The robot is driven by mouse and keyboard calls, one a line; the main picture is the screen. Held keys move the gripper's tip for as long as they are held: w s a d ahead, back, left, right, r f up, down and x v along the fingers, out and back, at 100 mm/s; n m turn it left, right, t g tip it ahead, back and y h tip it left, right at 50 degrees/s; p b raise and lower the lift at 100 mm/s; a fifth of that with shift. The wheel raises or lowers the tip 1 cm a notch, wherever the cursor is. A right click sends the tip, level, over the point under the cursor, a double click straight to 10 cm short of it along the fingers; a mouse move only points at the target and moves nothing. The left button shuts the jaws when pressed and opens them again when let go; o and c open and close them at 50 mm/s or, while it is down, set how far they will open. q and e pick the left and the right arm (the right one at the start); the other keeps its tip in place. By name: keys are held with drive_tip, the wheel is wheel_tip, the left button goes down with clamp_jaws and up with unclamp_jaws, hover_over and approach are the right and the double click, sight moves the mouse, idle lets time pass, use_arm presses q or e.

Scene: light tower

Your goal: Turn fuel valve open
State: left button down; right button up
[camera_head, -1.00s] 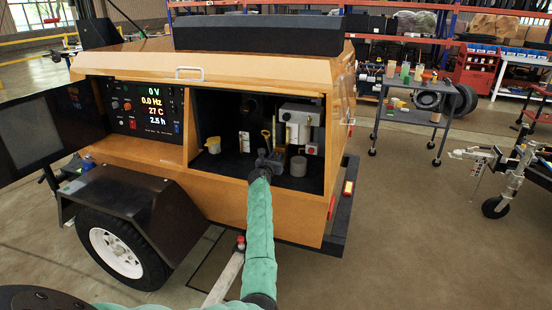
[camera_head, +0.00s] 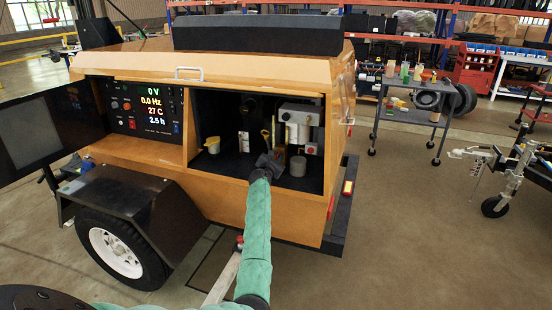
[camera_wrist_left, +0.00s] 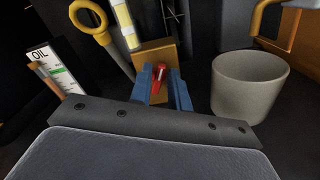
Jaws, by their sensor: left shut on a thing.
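The red fuel valve handle (camera_wrist_left: 158,76) shows in the left wrist view, in front of a tan-brown block (camera_wrist_left: 153,56). My left gripper (camera_wrist_left: 166,88) has its two blue fingers on either side of the red handle, shut on it. In the head view my left gripper (camera_head: 271,160) reaches into the open bay of the orange generator trailer (camera_head: 229,182). The handle is too small or hidden to make out there. My right gripper is not in view.
A grey cylinder (camera_wrist_left: 248,86) stands right of the gripper. A yellow ring handle (camera_wrist_left: 89,14) and an OIL label (camera_wrist_left: 48,66) are on the left.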

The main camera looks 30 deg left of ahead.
use_arm(q)
drive_tip(key=shift+d+f+m, duration=0.1)
drive_tip(key=shift+m, duration=0.8)
drive_tip(key=m, duration=0.3)
drive_tip(key=shift+d+f+m, duration=0.1)
drive_tip(key=shift+f+m, duration=0.05)
drive_tip(key=shift+m, duration=0.25)
drive_tip(key=m, duration=0.3)
drive_tip(key=m+b, duration=0.1)
drive_tip(key=m, duration=0.1)
drive_tip(key=shift+d+f, duration=0.15)
drive_tip(key=shift+f, duration=0.1)
drive_tip(key=shift+m, duration=1)
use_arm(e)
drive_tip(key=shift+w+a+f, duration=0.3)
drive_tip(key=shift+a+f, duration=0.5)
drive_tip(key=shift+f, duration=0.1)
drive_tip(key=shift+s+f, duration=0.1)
